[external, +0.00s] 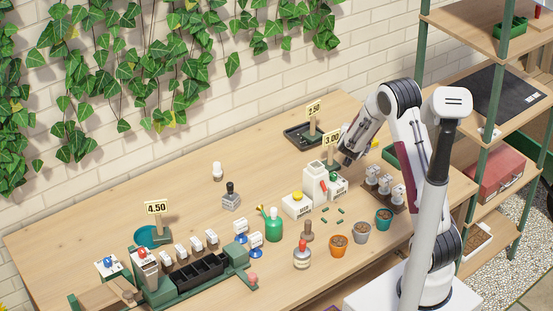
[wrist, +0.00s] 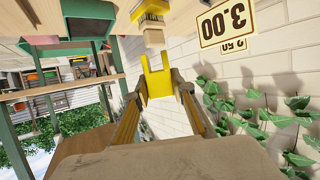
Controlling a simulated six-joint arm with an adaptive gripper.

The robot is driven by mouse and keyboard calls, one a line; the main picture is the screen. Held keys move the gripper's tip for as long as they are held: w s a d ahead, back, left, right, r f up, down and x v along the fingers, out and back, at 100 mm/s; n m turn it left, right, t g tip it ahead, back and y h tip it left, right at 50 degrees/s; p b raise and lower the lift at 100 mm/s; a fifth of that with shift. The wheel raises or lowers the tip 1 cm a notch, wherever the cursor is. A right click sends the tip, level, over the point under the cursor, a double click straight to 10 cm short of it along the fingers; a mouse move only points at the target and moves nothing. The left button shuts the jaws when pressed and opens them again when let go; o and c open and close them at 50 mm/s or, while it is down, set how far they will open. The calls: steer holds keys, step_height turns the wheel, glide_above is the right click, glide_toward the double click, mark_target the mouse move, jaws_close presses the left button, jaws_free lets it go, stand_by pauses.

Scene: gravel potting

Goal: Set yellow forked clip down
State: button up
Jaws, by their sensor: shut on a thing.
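My gripper (wrist: 156,88) is shut on the yellow forked clip (wrist: 157,76), which sits between the two fingertips with its prongs pointing away from my wrist. In the external view my gripper (external: 346,157) is at the back right of the table, close to the 3.00 sign. The clip cannot be made out clearly there. A small yellow patch (external: 375,143) shows behind my arm, and I cannot tell what it belongs to.
The 3.00 sign (external: 332,139) and white boxes (external: 297,205) stand close by. A dark tray (external: 300,136) lies behind. Pots, including an orange one (external: 338,246), stand in front. A yellow-bristled brush-like thing (wrist: 151,9) is near the clip.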

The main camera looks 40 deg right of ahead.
steer(key=shift+w+d+r+n+t+y, duration=0.55)
steer(key=shift+w+d+n+t+y, duration=1.4)
steer(key=shift+n, duration=0.45)
steer(key=s+d+f+n+t+y, duration=0.1)
steer(key=s+d+f+n+y, duration=0.1)
steer(key=s+f+n+y, duration=0.3)
steer(key=shift+s+d+f+y, duration=0.25)
steer(key=shift+s+y, duration=0.4)
steer(key=shift+s, duration=0.75)
steer(key=shift+f, duration=0.1)
steer(key=shift+f, duration=3)
steer(key=shift+f, duration=1.9)
steer(key=shift+f, duration=0.1)
